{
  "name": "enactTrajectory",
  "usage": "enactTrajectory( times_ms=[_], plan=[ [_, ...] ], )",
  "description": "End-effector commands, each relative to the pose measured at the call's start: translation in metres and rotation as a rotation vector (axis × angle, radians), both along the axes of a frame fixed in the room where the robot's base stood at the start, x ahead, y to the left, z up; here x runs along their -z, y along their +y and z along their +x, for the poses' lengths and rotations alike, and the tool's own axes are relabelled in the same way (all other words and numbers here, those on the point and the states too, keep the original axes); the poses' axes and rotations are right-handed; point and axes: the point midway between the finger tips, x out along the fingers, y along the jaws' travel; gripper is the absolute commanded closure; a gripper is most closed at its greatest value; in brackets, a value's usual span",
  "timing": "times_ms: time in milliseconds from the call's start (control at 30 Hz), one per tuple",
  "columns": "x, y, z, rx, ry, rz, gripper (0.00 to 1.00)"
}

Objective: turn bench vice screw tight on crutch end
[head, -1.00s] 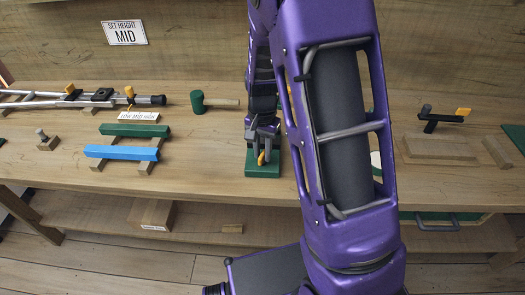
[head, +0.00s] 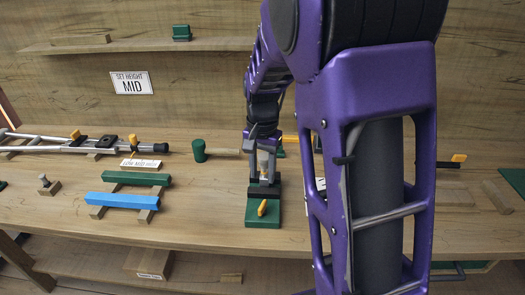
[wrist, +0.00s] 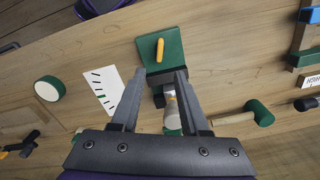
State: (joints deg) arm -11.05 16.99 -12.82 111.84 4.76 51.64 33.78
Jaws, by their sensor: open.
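The bench vice (head: 262,212) has a green base on the bench, with a yellow handle (head: 262,208) on its near side. In the wrist view its green body (wrist: 150,57) and yellow handle (wrist: 160,48) lie just beyond my fingertips. My gripper (wrist: 160,73) is open above the vice, fingers apart and clear of the handle. A pale cylinder (wrist: 171,100) shows between my fingers near the vice's dark jaw; I cannot tell if it is a crutch end. A grey crutch (head: 60,147) with a black tip (head: 160,148) lies at the left on wooden supports.
A green mallet (head: 200,150) lies left of the vice. A blue bar (head: 122,201) and a green bar (head: 135,178) rest on wooden blocks. A white card (wrist: 100,92) and a round green-sided object (wrist: 47,88) are on the bench. My arm hides much of the right.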

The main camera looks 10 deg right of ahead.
Motion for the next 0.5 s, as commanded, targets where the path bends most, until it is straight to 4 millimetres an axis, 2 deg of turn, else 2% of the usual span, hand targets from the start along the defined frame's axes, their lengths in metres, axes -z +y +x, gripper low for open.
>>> enactTrajectory(
  times_ms=[33, 200, 333, 500],
  plan=[
    [-0.014, 0.0, 0.001, 0.0, -0.004, 0.001, 0.55],
    [-0.042, 0.0, 0.0, 0.0, -0.002, 0.0, 0.55],
    [-0.053, 0.0, 0.0, 0.0, -0.001, 0.0, 0.55],
    [-0.057, 0.0, 0.0, 0.0, 0.0, 0.0, 0.55]
  ],
)
